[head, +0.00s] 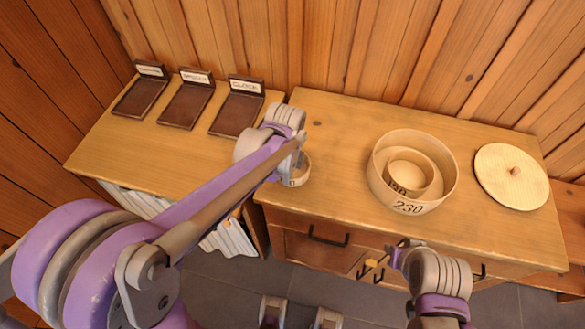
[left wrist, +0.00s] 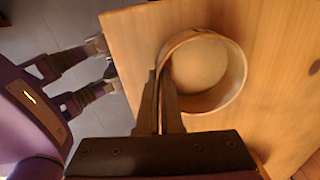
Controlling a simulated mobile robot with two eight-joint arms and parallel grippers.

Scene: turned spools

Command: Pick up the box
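A small round pale wooden box (head: 301,173) is at the left front edge of the right cabinet top, partly hidden by my left gripper (head: 298,150) in the head view. In the left wrist view the open round box (left wrist: 205,72) shows from above and looks empty. The fingers of my left gripper (left wrist: 163,100) are close together at its left wall, one outside and one overlapping the inside, and appear shut on the wall. I cannot tell whether the box is off the wood. My right gripper (head: 398,252) is in front of the cabinet, away from the boxes; its opening is unclear.
A large round box marked 230 (head: 408,207) holds smaller nested ones (head: 408,173). A round lid with a knob (head: 512,176) lies to its right. Three dark labelled stands (head: 238,114) are on the left cabinet. Plank walls stand behind.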

